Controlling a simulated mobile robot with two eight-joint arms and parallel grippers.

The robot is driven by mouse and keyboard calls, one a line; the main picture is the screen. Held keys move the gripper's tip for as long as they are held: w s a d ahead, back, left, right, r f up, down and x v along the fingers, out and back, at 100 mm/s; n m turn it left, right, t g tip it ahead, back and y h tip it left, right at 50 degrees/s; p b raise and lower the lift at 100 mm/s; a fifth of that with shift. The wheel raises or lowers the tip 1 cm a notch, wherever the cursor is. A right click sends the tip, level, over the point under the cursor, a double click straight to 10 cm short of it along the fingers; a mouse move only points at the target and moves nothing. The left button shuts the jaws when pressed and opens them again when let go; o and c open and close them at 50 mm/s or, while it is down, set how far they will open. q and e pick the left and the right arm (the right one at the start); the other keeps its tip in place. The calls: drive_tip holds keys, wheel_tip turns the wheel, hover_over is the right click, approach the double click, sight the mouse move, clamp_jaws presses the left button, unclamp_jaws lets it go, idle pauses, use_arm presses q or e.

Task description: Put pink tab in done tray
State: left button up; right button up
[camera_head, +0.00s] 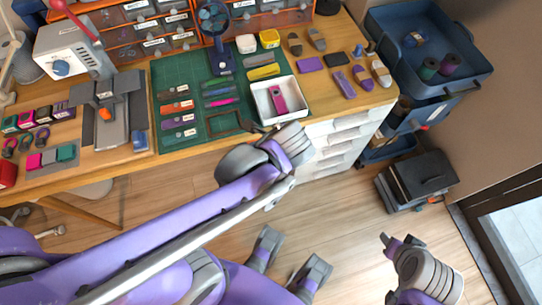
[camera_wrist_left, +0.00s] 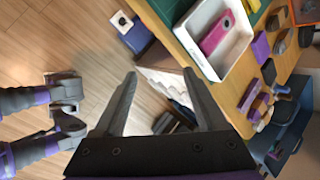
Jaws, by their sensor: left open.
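A pink tab (camera_head: 279,101) lies inside a white tray (camera_head: 303,108) at the front right of the desk. In the left wrist view the pink tab (camera_wrist_left: 215,36) and the white tray (camera_wrist_left: 246,47) show at the upper right, with the tab resting in the tray. My left gripper (camera_head: 272,134) is at the desk's front edge, just in front of the tray. In the left wrist view its two fingers (camera_wrist_left: 161,75) are apart with nothing between them. My right gripper (camera_head: 394,243) is low over the floor at the right, far from the tray; its fingers are too unclear to judge.
A green mat (camera_head: 168,80) with several coloured tabs lies left of the tray. A small fan (camera_head: 215,25) stands behind. Purple and brown pieces lie to the right. A blue cart (camera_head: 385,25) with spools stands right of the desk. The floor in front is open.

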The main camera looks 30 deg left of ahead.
use_arm(q)
drive_tip(key=s+d+f+n+h, duration=0.1)
drive_tip(key=s+n+h, duration=0.3)
drive_tip(key=n, duration=1.1)
drive_tip(key=s+d, duration=0.1)
drive_tip(key=s, duration=0.2)
drive_tip(key=shift+s+f, duration=0.25)
wheel_tip(320, 180, up, 11)
drive_tip(key=w+p, duration=0.1)
drive_tip(key=p, duration=0.9)
drive_tip(key=shift+w+t, duration=0.3)
drive_tip(key=shift+t, duration=0.1)
